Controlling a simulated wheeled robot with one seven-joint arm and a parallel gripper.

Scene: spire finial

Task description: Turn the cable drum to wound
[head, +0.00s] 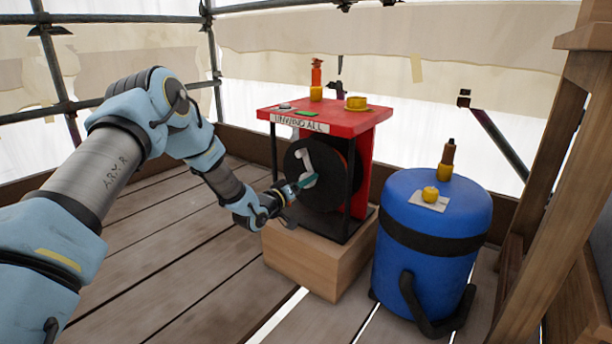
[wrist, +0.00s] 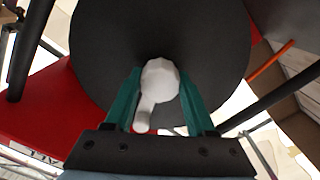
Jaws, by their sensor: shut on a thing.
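The cable drum (head: 325,185) is a black disc on its side inside a red-topped frame with black posts. Its dark face also fills the wrist view (wrist: 205,40). A white crank handle (head: 306,162) sits on the drum's face, and its rounded knob (wrist: 160,80) lies between my fingers. My gripper (head: 307,181) has teal fingers and is shut on the white handle. In the wrist view, the fingers (wrist: 160,95) stand on both sides of the knob. Part of the handle and the drum's lower left edge are hidden behind my gripper in the head view.
The red top (head: 330,113) carries an orange-and-yellow bottle (head: 316,80), a yellow pot (head: 356,103) and a label. The frame stands on a wooden block (head: 310,255). A blue barrel (head: 432,245) stands close on the right, with a wooden post (head: 550,170) beyond. Plank floor lies open at left.

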